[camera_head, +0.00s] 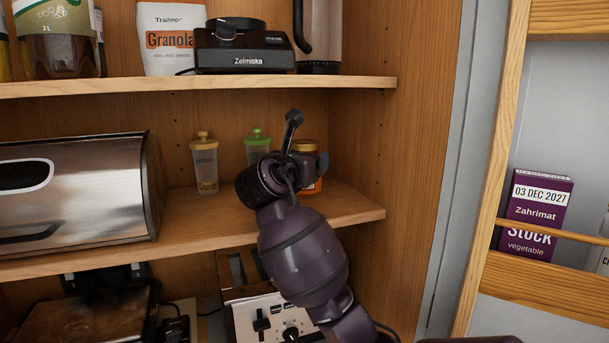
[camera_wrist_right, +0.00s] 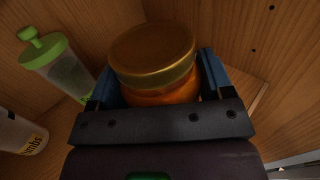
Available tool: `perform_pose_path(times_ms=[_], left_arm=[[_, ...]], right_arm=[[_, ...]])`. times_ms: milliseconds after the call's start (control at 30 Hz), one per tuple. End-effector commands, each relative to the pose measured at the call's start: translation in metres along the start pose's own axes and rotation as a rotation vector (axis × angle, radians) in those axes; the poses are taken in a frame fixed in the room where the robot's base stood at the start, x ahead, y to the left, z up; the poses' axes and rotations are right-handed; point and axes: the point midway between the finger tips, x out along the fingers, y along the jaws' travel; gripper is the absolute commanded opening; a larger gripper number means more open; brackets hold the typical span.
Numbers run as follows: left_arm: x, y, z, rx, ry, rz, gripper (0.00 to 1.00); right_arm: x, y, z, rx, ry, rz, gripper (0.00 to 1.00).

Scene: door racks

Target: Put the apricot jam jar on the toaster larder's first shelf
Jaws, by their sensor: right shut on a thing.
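The jam jar (camera_head: 309,182), with an orange-gold lid and orange contents, is at the middle shelf (camera_head: 350,203) of the wooden larder, near its right wall. In the right wrist view the jar (camera_wrist_right: 160,95) stands between the two blue-padded fingers of my right gripper (camera_wrist_right: 160,84). My right gripper (camera_head: 303,162) is shut on the jar, and its arm hides part of it in the head view. Its label is not readable. I cannot tell whether the jar's base touches the shelf. A toaster (camera_head: 262,308) stands below this shelf. My left gripper is out of view.
A green-lidded shaker (camera_head: 257,147) and a yellow-lidded crumbs container (camera_head: 205,165) stand left of the jar. A steel bread bin (camera_head: 75,190) fills the shelf's left. The upper shelf (camera_head: 200,86) is above. An open door rack (camera_head: 545,275) is at the right.

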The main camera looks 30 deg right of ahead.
Motion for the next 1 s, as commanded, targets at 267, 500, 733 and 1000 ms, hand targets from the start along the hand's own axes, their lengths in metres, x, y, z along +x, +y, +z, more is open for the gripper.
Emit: perform_pose_path(times_ms=[267,500,733,1000], left_arm=[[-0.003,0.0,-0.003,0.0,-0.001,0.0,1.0],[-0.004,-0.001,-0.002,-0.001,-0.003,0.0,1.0],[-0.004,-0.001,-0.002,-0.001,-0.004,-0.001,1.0],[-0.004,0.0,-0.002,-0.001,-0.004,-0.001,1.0]], right_arm=[[0.001,0.0,-0.022,-0.003,0.0,0.0,0.32],[0.001,0.0,-0.034,0.001,-0.003,0.0,0.32],[0.001,0.0,-0.036,0.0,-0.002,0.0,0.32],[0.001,0.0,-0.038,-0.001,0.0,0.0,0.99]])
